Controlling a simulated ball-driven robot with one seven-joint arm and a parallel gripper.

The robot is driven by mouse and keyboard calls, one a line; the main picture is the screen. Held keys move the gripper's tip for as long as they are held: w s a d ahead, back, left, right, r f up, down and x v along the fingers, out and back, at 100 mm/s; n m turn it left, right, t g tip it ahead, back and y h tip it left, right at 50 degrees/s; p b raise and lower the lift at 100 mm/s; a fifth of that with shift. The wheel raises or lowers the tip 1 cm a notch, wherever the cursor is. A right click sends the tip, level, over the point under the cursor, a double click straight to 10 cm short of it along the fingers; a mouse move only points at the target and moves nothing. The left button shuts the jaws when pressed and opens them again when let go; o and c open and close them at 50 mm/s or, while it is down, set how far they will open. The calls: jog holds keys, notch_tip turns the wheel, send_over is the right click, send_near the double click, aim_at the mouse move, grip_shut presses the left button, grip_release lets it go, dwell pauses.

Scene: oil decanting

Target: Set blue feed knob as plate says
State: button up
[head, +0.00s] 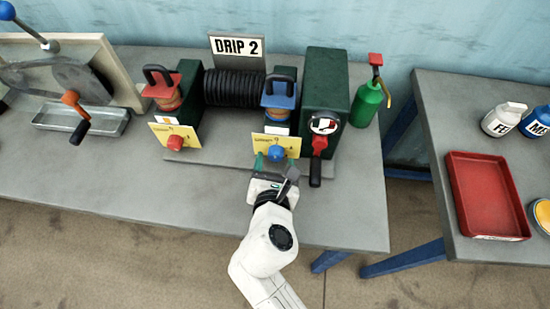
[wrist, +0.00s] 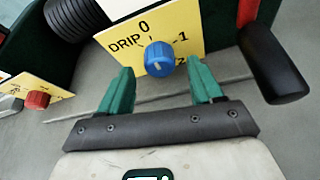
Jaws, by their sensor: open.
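The blue feed knob (head: 276,153) sits on a yellow dial card on the right unit, below a blue cap with a black handle (head: 280,93). In the wrist view the blue knob (wrist: 160,58) has a pale pointer mark, and its card (wrist: 130,40) reads DRIP with 0, 1 and 2. I cannot tell exactly which number the mark faces. The plate (head: 236,47) behind the black coil reads DRIP 2. My gripper (wrist: 162,78) is open, its green fingers on either side and just short of the knob, holding nothing.
A red knob (head: 175,142) on a similar yellow card stands to the left. A black-handled red lever (head: 317,160) sticks out close to the right of my gripper. A green oil can (head: 367,104) stands behind right. The bench front (head: 355,215) is clear.

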jog(key=shift+x, duration=0.9)
